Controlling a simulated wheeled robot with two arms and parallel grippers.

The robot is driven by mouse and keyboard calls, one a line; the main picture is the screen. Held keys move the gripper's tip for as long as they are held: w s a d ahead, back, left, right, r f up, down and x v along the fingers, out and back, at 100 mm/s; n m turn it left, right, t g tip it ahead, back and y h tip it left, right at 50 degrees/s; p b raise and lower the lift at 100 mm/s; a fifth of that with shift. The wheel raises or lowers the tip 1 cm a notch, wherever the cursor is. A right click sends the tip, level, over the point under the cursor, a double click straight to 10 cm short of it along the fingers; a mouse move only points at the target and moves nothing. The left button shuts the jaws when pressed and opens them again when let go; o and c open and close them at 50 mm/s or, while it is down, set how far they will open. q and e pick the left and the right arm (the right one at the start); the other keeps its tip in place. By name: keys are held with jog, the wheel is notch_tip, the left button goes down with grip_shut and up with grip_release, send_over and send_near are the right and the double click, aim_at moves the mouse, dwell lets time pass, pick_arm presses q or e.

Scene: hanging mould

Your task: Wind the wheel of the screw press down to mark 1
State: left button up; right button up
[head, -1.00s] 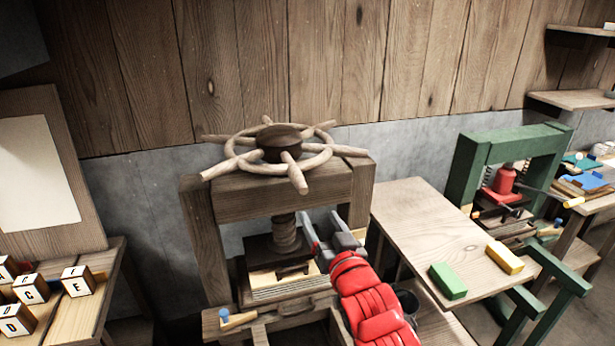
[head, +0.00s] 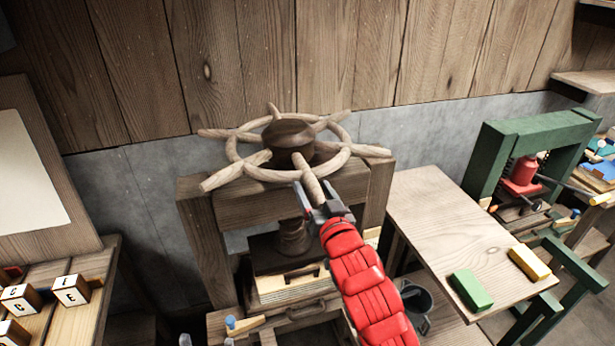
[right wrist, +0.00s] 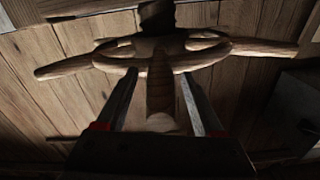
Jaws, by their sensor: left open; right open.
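The wooden wheel (head: 288,138) with several spokes sits flat on top of the wooden screw press (head: 250,206). Its threaded screw (head: 293,238) shows below the beam, above the dark press plate and a pale stack. My right gripper (head: 319,199) is open at the wheel's front spoke. In the right wrist view, that spoke (right wrist: 161,85) lies between the two parted fingers, and I cannot tell whether they touch it. Two grey tips of my left gripper (head: 207,341) show at the bottom edge, apart, with nothing seen between them. I cannot make out mark 1.
A side table (head: 445,225) to the right holds a green block (head: 471,291) and a yellow block (head: 529,262). A bucket (head: 417,304) stands below it. A green press (head: 530,150) is further right. Lettered cubes (head: 71,290) lie on a bench at the left.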

jog(key=shift+w, duration=0.15)
jog(key=shift+s+r, duration=0.15)
jog(key=shift+s, duration=0.2)
jog(key=shift+s+d, duration=0.1)
jog(key=shift+c, duration=0.9)
grip_shut()
